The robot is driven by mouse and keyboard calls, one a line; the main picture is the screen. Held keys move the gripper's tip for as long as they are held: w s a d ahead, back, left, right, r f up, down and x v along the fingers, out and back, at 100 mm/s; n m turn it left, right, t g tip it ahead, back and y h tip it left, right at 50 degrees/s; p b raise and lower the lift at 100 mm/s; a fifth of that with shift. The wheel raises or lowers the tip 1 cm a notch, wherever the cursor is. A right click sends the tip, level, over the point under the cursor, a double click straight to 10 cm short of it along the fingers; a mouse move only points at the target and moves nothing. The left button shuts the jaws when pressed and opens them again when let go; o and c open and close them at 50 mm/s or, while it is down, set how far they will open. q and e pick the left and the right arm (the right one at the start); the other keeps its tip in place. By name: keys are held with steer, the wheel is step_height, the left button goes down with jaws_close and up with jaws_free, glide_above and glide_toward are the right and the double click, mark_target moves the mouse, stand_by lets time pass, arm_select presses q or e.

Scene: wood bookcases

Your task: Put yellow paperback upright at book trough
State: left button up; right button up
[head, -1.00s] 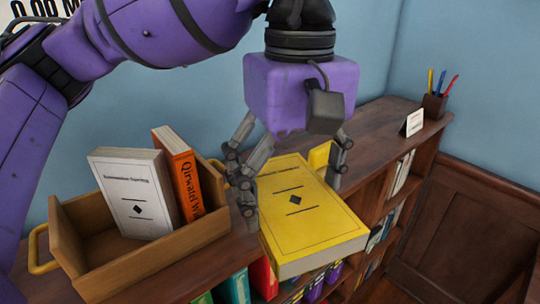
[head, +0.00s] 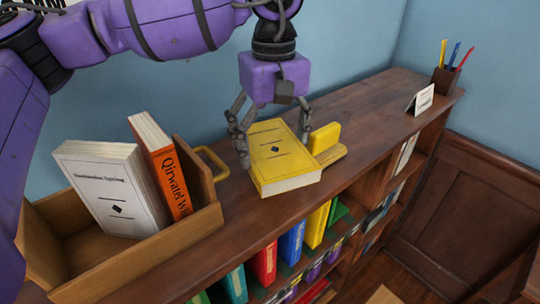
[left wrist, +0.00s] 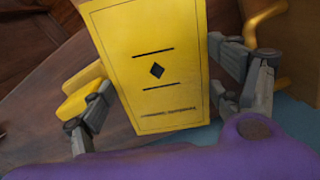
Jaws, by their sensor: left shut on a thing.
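The yellow paperback (head: 282,158) is between the fingers of my left gripper (head: 273,143), which is shut on it. Its cover, with a black diamond, faces up toward the head camera. It is tilted over the bookcase top; I cannot tell whether it touches the wood. In the left wrist view the paperback (left wrist: 155,70) shows with a finger at each side. The book trough (head: 150,262) is a wooden box at the left. A white book (head: 108,190) and an orange book (head: 172,172) lean in it, with bare room at its left end. My right gripper is not in view.
A white card (head: 420,100) and a pen cup (head: 445,80) are at the far right end. Bare wood lies between.

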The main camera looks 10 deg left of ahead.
mark_target(270, 158)
arm_select(q)
steer(key=shift+w+a+f, duration=0.2)
steer(key=shift+w+f, duration=0.15)
steer(key=shift+f, duration=0.1)
steer(key=shift+w+a+f, duration=0.15)
steer(key=shift+w+f, duration=0.2)
steer(key=shift+f, duration=0.1)
steer(key=f, duration=0.1)
steer(key=f+p, duration=0.1)
steer(key=f, duration=0.1)
steer(key=shift+w, duration=0.2)
steer(key=shift+f, duration=0.45)
steer(key=o, duration=1.3)
steer(key=shift+o, duration=0.8)
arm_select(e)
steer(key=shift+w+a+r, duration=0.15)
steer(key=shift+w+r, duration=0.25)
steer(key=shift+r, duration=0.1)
